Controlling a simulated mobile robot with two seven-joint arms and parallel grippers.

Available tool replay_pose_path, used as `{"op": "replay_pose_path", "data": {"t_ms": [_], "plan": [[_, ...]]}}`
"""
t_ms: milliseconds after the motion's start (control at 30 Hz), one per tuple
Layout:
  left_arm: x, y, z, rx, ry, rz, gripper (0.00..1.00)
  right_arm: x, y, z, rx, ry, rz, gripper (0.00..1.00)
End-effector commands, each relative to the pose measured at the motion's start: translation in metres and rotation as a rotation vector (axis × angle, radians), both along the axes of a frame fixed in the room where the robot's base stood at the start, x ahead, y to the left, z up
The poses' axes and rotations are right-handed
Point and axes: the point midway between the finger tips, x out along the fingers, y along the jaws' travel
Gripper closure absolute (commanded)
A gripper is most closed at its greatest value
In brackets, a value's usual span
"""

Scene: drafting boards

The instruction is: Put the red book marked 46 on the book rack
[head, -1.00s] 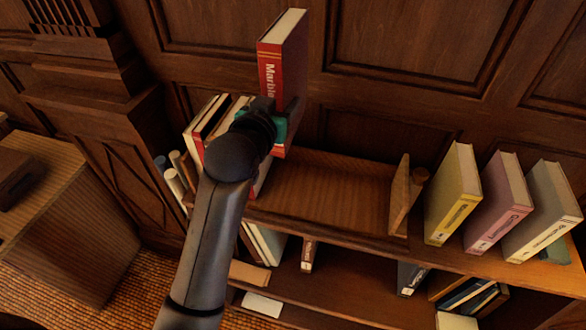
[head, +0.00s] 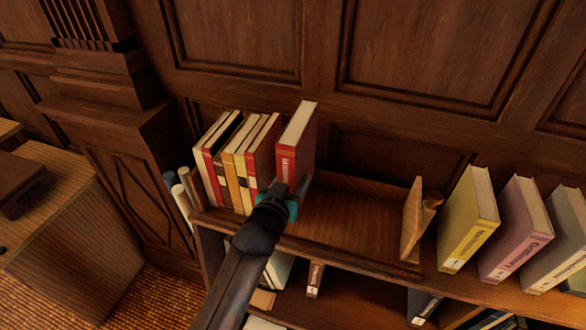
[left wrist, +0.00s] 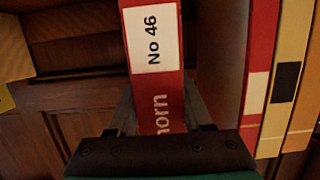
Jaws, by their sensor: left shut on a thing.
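The red book marked 46 (head: 297,140) is upright in the head view, at the right end of the row of books on the wooden book rack (head: 350,220). Its white "No 46" label shows on the spine (left wrist: 153,38) in the left wrist view. My left gripper (head: 289,191) is shut on the lower part of the spine, with a finger on each side. The gripper hides the book's lower front, so I cannot tell whether its base touches the rack. My right gripper is not in view.
Several books (head: 232,165) stand just left of the held book. The rack is bare from there to its wooden end piece (head: 412,220). Yellow (head: 470,220) and pink (head: 518,230) books stand further right. A panelled wall rises behind.

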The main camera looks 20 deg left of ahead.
Motion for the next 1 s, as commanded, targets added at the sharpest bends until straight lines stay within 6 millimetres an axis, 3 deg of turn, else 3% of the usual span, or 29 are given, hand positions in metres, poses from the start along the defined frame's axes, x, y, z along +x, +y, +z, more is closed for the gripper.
{"op": "replay_pose_path", "data": {"t_ms": [67,367,833,867,1000], "plan": [[0.002,0.0,0.002,-0.002,-0.018,0.0,1.0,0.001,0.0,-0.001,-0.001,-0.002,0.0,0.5],[0.003,0.0,-0.03,-0.001,-0.017,0.0,1.0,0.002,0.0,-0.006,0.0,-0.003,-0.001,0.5],[0.003,0.0,-0.035,-0.002,-0.018,0.0,1.0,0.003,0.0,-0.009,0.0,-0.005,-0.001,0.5],[0.0,0.0,-0.041,0.0,0.0,0.0,0.47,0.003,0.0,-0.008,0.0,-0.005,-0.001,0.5],[0.0,0.0,-0.041,0.0,-0.001,0.0,0.31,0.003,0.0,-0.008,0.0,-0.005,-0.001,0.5]]}}
